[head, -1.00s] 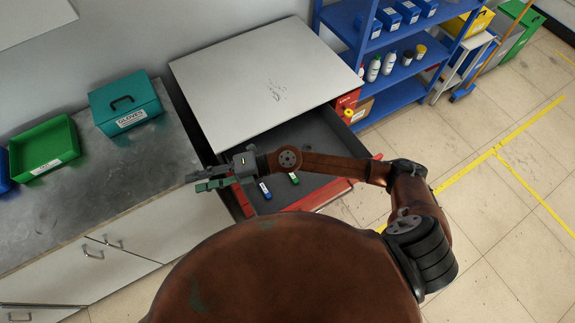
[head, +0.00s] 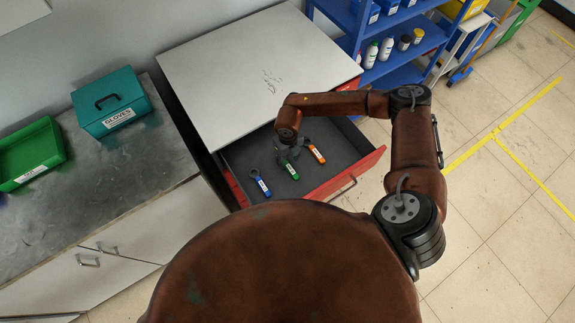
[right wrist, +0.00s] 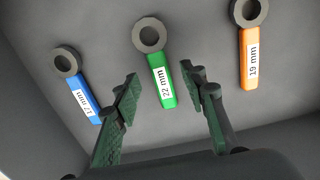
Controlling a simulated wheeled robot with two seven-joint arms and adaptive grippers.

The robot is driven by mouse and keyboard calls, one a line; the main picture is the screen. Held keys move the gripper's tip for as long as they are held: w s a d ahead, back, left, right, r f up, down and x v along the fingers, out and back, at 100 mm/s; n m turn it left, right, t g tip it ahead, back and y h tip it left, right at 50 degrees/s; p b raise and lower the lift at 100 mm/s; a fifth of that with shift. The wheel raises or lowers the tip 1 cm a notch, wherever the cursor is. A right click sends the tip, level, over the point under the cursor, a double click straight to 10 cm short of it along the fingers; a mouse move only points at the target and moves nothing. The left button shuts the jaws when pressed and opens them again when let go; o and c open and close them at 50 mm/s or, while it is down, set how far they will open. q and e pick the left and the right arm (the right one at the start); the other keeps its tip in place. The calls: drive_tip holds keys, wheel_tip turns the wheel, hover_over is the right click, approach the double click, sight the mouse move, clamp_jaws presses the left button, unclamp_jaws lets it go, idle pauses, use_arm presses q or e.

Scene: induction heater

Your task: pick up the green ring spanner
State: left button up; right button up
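The green ring spanner (head: 289,170), labelled 22 mm, lies on the floor of the open drawer (head: 235,153), between a blue and an orange spanner. In the right wrist view the green ring spanner (right wrist: 161,80) shows its grey ring at the top and its green handle pointing down between my fingers. My right gripper (head: 290,156) is over the drawer, pointing down. In the right wrist view the right gripper (right wrist: 172,88) is open, with a finger on each side of the green handle and a gap to both. Nothing is held. My left gripper is out of view.
The blue spanner (right wrist: 83,96), 17 mm, lies left of the green one, and the orange spanner (right wrist: 249,58), 19 mm, lies right. The red drawer front (head: 345,180) and grey cabinet top (head: 245,75) border the drawer. A workbench (head: 130,170) stands at left.

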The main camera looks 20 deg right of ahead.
sight(288, 165)
wheel_tip(288, 165, down, 3)
drive_tip(key=shift+f, duration=0.15)
drive_tip(key=shift+c, duration=0.2)
clamp_jaws()
idle(0.3)
